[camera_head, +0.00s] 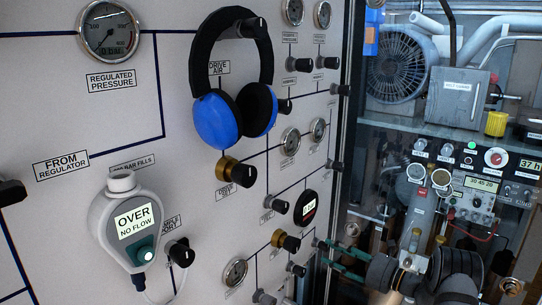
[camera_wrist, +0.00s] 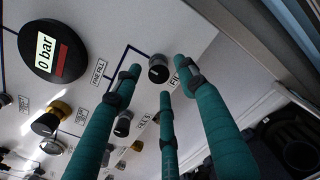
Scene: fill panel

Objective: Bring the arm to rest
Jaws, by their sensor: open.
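My arm (camera_head: 420,275) reaches in from the lower right of the head view. My gripper (camera_head: 322,252) points left toward the lower right edge of the panel, with teal fingers. In the wrist view my gripper (camera_wrist: 160,85) shows three teal fingers with dark bands, spread apart and holding nothing. A black knob (camera_wrist: 158,69) on the panel lies beyond the gap between the fingertips. I cannot tell whether any fingertip touches the panel.
The grey panel (camera_head: 60,110) carries gauges, knobs and a round display reading 0 bar (camera_wrist: 52,50). Blue headphones (camera_head: 216,120) hang on it. A handheld meter (camera_head: 132,225) reads OVER NO FLOW. Glass and equipment (camera_head: 455,95) stand to the right.

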